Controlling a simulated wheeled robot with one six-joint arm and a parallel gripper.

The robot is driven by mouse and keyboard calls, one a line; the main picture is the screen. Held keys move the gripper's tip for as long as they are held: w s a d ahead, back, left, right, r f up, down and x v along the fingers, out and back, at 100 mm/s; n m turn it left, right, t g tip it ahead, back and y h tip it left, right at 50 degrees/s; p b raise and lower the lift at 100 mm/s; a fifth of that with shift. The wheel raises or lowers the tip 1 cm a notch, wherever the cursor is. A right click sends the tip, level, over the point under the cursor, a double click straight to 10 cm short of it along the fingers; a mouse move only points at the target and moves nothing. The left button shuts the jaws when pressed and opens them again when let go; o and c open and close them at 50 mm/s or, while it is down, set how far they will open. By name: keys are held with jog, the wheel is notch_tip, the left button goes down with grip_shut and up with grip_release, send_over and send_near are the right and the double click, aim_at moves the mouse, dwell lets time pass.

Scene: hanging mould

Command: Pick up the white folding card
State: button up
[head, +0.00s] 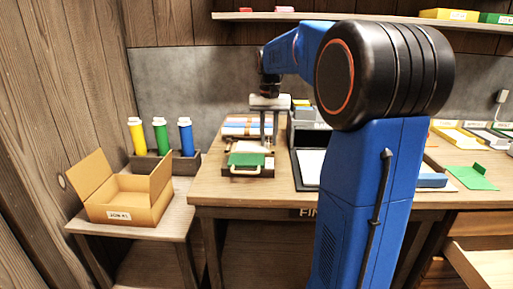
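My gripper (269,141) points down over the left part of the workbench, above a small tray. Its two fingers stand apart with a gap between them, and I see nothing held there. A pale, whitish piece (247,147) lies just left of the fingers, behind a green piece (246,160). It may be the white folding card, but it is too small to tell. A white flat sheet (311,166) lies in a black tray right of the gripper; my arm hides part of this area.
An open cardboard box (128,213) stands on a low side table at left, with yellow, green and blue bottles (160,138) behind it. The workbench (222,190) has a green folded piece (473,177) at right. An open drawer (485,262) juts out lower right.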

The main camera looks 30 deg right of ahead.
grip_shut()
